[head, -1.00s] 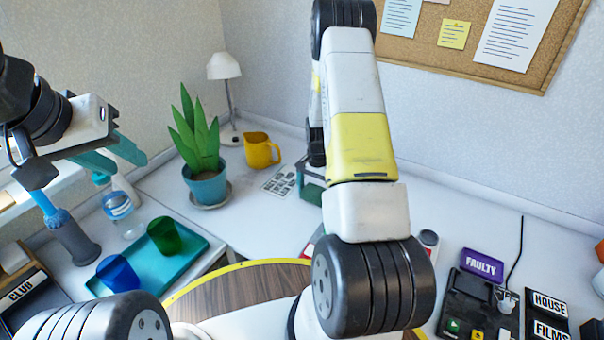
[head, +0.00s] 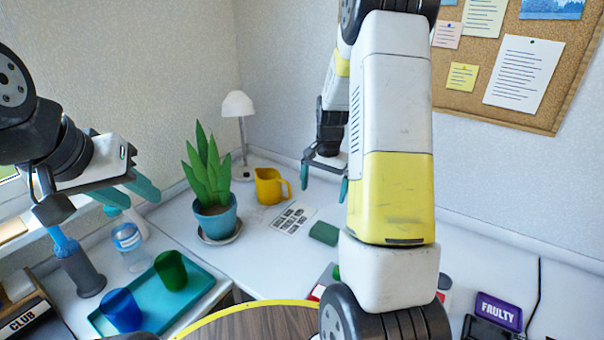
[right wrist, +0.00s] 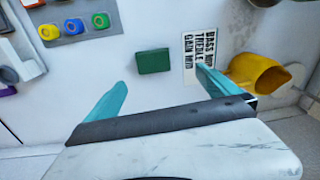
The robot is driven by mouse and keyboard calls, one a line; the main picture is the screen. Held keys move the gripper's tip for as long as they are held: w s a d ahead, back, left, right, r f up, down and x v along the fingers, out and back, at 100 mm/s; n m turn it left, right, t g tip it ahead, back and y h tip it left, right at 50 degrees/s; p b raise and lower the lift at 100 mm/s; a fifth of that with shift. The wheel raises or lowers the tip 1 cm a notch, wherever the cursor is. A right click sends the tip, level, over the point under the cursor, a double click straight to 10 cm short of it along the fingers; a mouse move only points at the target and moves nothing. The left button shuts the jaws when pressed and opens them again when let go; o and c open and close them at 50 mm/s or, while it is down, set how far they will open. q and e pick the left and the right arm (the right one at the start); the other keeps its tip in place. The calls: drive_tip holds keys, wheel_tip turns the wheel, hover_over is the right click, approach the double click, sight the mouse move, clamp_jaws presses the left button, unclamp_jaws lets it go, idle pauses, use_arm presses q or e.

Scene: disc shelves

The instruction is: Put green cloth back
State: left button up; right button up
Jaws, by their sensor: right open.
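The green cloth (head: 324,233), a small folded dark green block, lies flat on the white desk. It also shows in the right wrist view (right wrist: 153,61), just left of a printed card. My right gripper (head: 324,184) is open and empty, raised above the desk over the cloth. In the right wrist view the cloth is beyond and between its teal fingers (right wrist: 161,80), touching neither. My left gripper (head: 143,201) hangs at the left above the bottle and tray, its fingers apart with nothing visible between them.
A teal tray (head: 205,282) holds a blue cup (head: 121,309) and a green cup (head: 170,270). My right arm hides part of the desk.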

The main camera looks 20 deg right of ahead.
drive_tip(key=s+a+r+n+t+y, duration=0.1)
drive_tip(key=s+a+r+n+t, duration=0.2)
drive_tip(key=s+r, duration=0.55)
drive_tip(key=s+a+r+n+t, duration=0.1)
drive_tip(key=s+a+r+n, duration=0.35)
drive_tip(key=r, duration=0.75)
drive_tip(key=s+a+r+n+t, duration=0.1)
drive_tip(key=s+a, duration=0.3)
drive_tip(key=s, duration=0.6)
drive_tip(key=shift+s+r+n+y, duration=0.35)
drive_tip(key=shift+s+r+y, duration=0.05)
drive_tip(key=shift+r, duration=0.2)
